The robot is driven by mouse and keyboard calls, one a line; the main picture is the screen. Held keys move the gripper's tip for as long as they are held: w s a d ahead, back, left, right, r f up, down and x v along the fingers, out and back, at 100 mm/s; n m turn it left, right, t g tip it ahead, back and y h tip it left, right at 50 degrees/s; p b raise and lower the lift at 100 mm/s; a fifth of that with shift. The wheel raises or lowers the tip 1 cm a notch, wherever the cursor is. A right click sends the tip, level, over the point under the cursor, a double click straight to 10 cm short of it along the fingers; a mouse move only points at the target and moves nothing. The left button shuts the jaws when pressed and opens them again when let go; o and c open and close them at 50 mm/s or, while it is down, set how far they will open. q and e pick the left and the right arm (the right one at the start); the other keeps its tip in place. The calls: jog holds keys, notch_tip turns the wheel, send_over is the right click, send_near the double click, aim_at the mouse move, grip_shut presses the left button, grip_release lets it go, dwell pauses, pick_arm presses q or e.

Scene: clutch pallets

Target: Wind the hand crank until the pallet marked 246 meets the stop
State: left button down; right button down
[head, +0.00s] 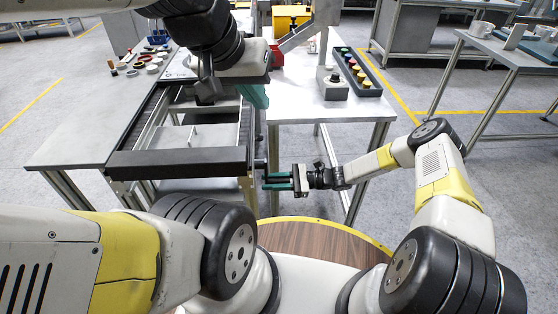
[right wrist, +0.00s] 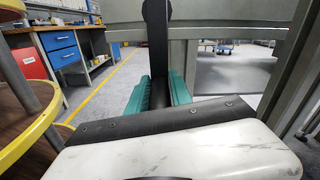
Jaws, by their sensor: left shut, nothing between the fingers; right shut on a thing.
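The hand crank (head: 260,163) is at the right near corner of the conveyor, partly hidden. My right gripper (head: 278,181) is at the crank; in the right wrist view its teal fingers (right wrist: 160,92) are shut around the dark crank handle (right wrist: 157,84), below a black crank arm (right wrist: 157,28). My left gripper (head: 256,96) is above the conveyor's right side, mostly hidden behind its own arm, shut and empty. A grey plate-like piece (head: 196,136), perhaps a pallet, lies between the conveyor's dark rails. I can read no 246 marking and cannot make out the stop.
The conveyor's black end bar (head: 178,162) runs across its near side. On the right bench (head: 310,102) stand a grey control box (head: 333,87) and a dark tray (head: 362,74) of coloured knobs. Small parts (head: 143,62) lie on the left bench. A round wooden top (head: 312,238) is below.

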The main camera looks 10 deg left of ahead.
jog(key=shift+s+d, duration=0.1)
jog(key=shift+s, duration=0.2)
dwell(0.7)
jog(key=s+d+r+m, duration=0.2)
jog(key=s+r+m, duration=0.4)
jog(key=m, duration=0.7)
jog(key=shift+s+r, duration=0.25)
jog(key=shift+s, duration=0.6)
jog(key=shift+r, duration=0.1)
jog(key=shift+w+r, duration=0.1)
jog(key=c, duration=1.3)
grip_release()
jog(key=shift+o, duration=0.2)
jog(key=shift+d, duration=0.1)
